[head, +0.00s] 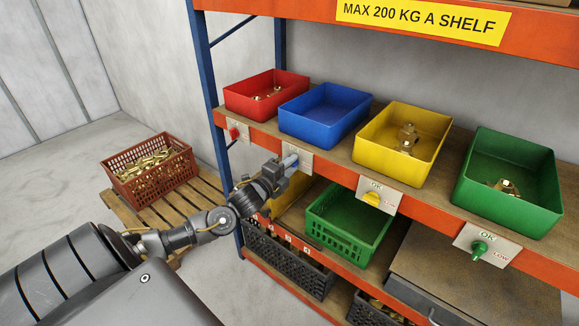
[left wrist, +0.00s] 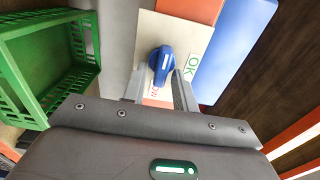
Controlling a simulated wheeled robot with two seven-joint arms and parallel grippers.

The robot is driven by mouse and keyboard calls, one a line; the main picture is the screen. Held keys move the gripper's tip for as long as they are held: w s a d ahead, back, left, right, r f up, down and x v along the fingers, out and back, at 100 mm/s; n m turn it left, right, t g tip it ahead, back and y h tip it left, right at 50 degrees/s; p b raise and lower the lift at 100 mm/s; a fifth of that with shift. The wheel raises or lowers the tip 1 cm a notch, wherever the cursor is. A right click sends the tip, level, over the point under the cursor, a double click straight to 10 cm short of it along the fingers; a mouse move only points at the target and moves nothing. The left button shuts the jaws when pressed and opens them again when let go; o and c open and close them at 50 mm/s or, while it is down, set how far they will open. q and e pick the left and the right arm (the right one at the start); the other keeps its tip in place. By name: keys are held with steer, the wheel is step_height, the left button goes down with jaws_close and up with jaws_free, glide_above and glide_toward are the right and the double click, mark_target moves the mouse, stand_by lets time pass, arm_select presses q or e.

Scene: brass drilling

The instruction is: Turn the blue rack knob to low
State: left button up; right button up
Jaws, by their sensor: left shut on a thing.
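The blue knob (left wrist: 160,62) sits on a pale label plate (left wrist: 201,32) on the orange shelf edge, below the blue bin (head: 323,112). In the left wrist view, green OK letters (left wrist: 193,67) stand to its right and partly hidden red letters (left wrist: 155,92) below it. The knob's long axis runs roughly up and down in that view, its narrow lower part toward the red letters. My left gripper (head: 290,163) reaches the plate (head: 302,159), its fingers (left wrist: 160,87) shut on the knob from both sides. My right gripper is out of view.
A red knob (head: 233,132), a yellow knob (head: 372,200) and a green knob (head: 479,248) sit along the same edge. Red (head: 266,94), yellow (head: 402,142) and green (head: 508,182) bins stand above. A green crate (head: 350,228) is on the shelf below, near my wrist.

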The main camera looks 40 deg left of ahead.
arm_select(q)
steer(key=o, duration=0.6)
steer(key=shift+s, duration=0.1)
steer(key=s+b, duration=0.3)
steer(key=s, duration=0.7)
steer(key=shift+s+d, duration=0.1)
steer(key=shift+s, duration=0.2)
